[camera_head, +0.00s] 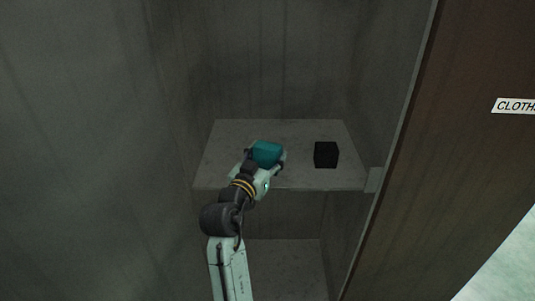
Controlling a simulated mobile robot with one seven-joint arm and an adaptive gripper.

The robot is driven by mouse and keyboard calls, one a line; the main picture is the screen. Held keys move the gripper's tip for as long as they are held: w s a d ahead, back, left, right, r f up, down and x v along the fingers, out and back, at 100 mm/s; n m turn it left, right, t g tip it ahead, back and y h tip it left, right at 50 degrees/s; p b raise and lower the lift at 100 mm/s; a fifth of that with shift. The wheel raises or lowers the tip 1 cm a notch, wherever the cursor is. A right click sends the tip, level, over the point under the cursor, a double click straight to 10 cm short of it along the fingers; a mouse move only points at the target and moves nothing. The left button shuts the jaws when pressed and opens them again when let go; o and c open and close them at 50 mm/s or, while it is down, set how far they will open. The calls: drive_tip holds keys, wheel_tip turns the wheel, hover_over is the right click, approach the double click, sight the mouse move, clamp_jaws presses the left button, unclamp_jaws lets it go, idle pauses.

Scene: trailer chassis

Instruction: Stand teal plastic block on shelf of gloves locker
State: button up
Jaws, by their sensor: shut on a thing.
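The teal plastic block (267,153) is at the left-middle of a grey locker shelf (230,137). My gripper (266,161) is shut on it from the front, with a finger at each side of the block. The block looks upright over the shelf. Its lower part is hidden by my gripper, so I cannot tell whether it touches the shelf. No gloves label shows on this locker.
A black block (326,155) stands on the shelf right of the teal one, with a gap between. A lower shelf (285,262) lies below. A brown door or panel (455,120) with a label reading "CLOTH" (514,106), cut off, is at the right. The shelf's back is clear.

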drive_tip(key=shift+f, duration=0.15)
drive_tip(key=o, duration=1.3)
drive_tip(key=shift+s+a, duration=0.1)
drive_tip(key=shift+b+v, duration=1.7)
drive_tip(key=shift+v, duration=4.2)
drive_tip(key=shift+r, duration=0.2)
